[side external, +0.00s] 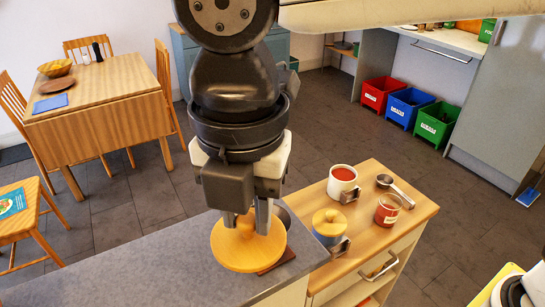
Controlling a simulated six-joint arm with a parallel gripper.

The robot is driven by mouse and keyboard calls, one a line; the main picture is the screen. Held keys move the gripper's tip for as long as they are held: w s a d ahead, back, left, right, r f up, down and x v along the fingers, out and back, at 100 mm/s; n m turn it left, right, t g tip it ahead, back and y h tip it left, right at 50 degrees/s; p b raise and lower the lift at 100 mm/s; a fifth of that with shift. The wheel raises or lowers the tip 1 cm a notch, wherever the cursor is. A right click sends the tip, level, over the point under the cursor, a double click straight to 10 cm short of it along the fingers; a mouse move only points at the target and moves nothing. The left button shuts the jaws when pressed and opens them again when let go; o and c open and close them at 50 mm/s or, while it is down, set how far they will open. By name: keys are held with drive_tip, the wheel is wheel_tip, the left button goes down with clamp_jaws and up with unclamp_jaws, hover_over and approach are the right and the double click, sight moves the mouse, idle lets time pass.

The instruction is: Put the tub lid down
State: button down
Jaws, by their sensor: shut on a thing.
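The tub lid is a round orange-yellow wooden disc (240,262) with a knob, at the bottom centre of the side view. My gripper (250,228) points down over it, its fingers shut on the knob. The lid is level above or on the grey counter (150,265); I cannot tell if it touches. A dark rounded thing (283,213) shows partly behind my gripper, mostly hidden. A reddish-brown flat piece (284,262) sticks out from under the lid's right edge.
The grey counter left of the lid is clear.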

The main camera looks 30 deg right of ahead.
drive_tip(key=w+a+f, duration=0.9)
drive_tip(key=shift+a, duration=0.1)
idle(0.4)
drive_tip(key=shift+f, duration=0.1)
drive_tip(key=shift+w+a+f, duration=0.2)
drive_tip(key=shift+w+f, duration=0.05)
drive_tip(key=shift+f, duration=1.55)
drive_tip(key=shift+f, duration=0.2)
drive_tip(key=shift+c, duration=2.4)
unclamp_jaws()
